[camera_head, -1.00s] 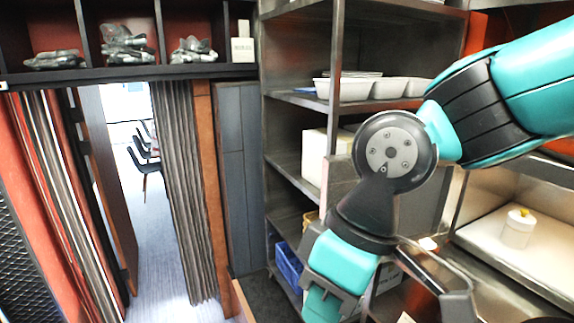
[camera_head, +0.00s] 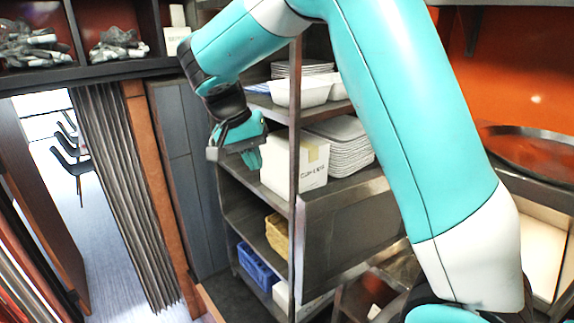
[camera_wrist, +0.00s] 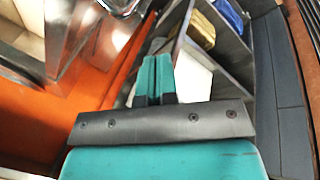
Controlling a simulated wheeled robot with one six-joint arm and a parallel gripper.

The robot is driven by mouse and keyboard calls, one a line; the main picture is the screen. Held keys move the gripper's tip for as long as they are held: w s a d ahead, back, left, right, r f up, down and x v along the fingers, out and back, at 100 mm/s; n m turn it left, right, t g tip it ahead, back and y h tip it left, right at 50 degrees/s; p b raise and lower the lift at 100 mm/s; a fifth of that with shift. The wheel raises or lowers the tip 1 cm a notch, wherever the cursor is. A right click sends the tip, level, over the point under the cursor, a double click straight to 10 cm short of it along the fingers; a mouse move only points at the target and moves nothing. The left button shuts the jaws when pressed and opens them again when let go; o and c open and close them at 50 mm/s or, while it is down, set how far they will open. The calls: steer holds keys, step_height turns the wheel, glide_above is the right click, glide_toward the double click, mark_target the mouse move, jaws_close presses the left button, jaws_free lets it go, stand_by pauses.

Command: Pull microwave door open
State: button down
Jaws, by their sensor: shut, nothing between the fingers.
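My gripper (camera_head: 252,160) hangs at the end of my raised teal arm, left of centre in the head view. It overlaps the left edge of a white box on the shelf in the picture; I cannot tell that they touch. In the wrist view, its two teal fingers (camera_wrist: 154,80) are together with nothing between them. I cannot clearly make out a microwave or its door in either view. A dark grey metal panel (camera_head: 345,235) stands below the stacked trays; I cannot tell what it belongs to.
The metal shelf rack (camera_head: 295,185) holds the white box (camera_head: 312,170), stacked trays (camera_head: 340,150), white tubs (camera_head: 300,92), a yellow basket (camera_head: 277,236) and a blue crate (camera_head: 257,266). A pleated curtain (camera_head: 118,180) hangs by the doorway at left. My upper arm hides much of the right side.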

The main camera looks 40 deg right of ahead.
steer(key=w+d+m+g+p, duration=0.3)
steer(key=w+m+p, duration=0.1)
steer(key=m, duration=0.6)
steer(key=s+d+f+b, duration=0.3)
steer(key=s+f+b, duration=0.1)
steer(key=s+f, duration=0.3)
steer(key=shift+w+x, duration=0.25)
steer(key=shift+x, duration=0.95)
steer(key=shift+f, duration=0.1)
